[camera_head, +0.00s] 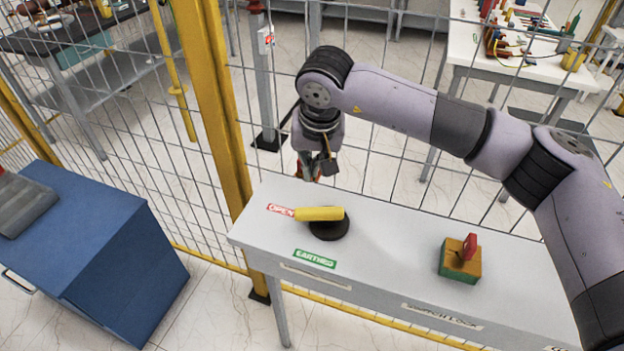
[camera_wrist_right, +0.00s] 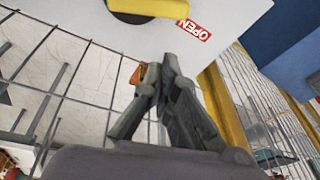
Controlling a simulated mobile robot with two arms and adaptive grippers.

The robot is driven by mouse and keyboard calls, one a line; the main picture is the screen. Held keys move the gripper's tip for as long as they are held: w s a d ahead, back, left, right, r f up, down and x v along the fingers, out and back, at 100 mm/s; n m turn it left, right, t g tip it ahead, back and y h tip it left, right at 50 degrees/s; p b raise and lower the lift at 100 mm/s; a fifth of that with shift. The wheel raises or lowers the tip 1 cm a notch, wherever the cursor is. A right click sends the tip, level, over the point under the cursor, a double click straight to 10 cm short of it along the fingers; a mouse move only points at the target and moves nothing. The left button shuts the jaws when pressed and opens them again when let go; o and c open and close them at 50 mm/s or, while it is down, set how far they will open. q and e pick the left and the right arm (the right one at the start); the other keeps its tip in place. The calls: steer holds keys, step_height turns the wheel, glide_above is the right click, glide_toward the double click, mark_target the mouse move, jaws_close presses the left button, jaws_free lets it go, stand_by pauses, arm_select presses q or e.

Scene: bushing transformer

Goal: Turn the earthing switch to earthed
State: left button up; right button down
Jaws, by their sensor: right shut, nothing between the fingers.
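The earthing switch has a yellow handle (camera_head: 320,214) on a round black base (camera_head: 330,229) on the white table. The handle points left, its end at the red OPEN label (camera_head: 281,210). The green EARTHED label (camera_head: 315,259) lies nearer the table's front edge. My right gripper (camera_head: 318,168) is at the table's back edge, behind the switch and apart from it. In the right wrist view the gripper (camera_wrist_right: 160,72) is shut, with the yellow handle (camera_wrist_right: 152,6) and OPEN label (camera_wrist_right: 193,29) beyond its tips. A small orange patch shows beside the fingertips; I cannot tell what it is. My left gripper is not visible.
A red-handled switch on a yellow and green block (camera_head: 460,260) stands at the table's right. A mesh fence with a yellow post (camera_head: 215,100) runs close behind the table. A blue cabinet (camera_head: 100,250) stands at the left. The tabletop between the two switches is clear.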

mark_target(319, 216)
steer(key=shift+n+t+h, duration=0.4)
steer(key=shift+t+h, duration=0.1)
steer(key=p+x, duration=0.2)
steer(key=x, duration=0.2)
steer(key=w+p+x, duration=0.1)
steer(key=p+x, duration=0.1)
steer(key=x, duration=0.3)
steer(key=shift+w+r, duration=0.2)
steer(key=shift+r, duration=0.05)
steer(key=s+p, duration=0.2)
steer(key=s, duration=0.1)
steer(key=shift+s+d, duration=0.1)
steer(key=shift+s, duration=0.4)
steer(key=shift+f, duration=0.1)
